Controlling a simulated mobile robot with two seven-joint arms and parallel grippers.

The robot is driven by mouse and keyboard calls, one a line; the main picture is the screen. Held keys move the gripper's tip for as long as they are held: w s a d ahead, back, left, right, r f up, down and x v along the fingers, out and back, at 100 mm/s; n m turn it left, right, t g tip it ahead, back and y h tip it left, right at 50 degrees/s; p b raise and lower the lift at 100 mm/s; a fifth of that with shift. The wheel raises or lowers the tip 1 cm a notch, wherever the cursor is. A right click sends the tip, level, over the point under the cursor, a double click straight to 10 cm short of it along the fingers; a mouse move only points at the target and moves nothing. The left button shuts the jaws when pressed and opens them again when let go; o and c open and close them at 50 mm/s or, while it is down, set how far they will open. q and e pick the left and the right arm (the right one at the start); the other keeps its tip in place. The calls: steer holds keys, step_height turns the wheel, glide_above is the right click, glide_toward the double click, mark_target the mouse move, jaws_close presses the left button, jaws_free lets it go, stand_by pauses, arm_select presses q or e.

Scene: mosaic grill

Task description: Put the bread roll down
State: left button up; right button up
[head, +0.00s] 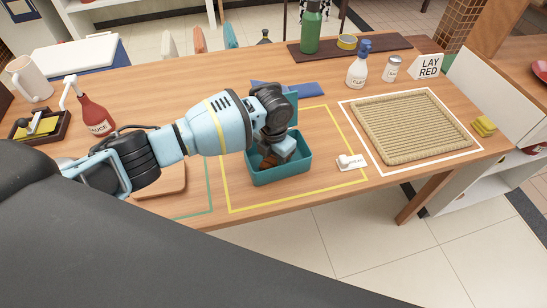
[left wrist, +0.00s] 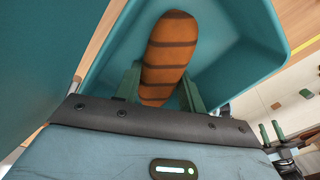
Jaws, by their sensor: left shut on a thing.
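A brown bread roll (left wrist: 168,52) with dark stripes is held between the green fingers of my left gripper (left wrist: 160,88). In the head view my left gripper (head: 273,156) reaches down into a teal bin (head: 282,175), and only a bit of the roll (head: 268,161) shows. In the left wrist view the roll is inside the bin (left wrist: 235,65), between its walls; whether it touches the floor I cannot tell. Small green prongs on a dark body, seemingly my right gripper (left wrist: 271,131), show at the right edge of the left wrist view. The head view does not show it.
The bin stands in a yellow outline (head: 345,140) on the wooden table. A small white labelled block (head: 351,162) is right of it, then a woven tray (head: 412,128) in a white outline. A blue cloth (head: 300,88) lies behind. A red sauce bottle (head: 95,115) stands left.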

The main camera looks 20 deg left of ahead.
mark_target(273, 158)
arm_select(q)
steer(key=shift+f, duration=0.2)
steer(key=o, duration=0.7)
step_height(273, 158, up, 12)
steer(key=shift+r+p, duration=0.2)
steer(key=shift+p, duration=0.15)
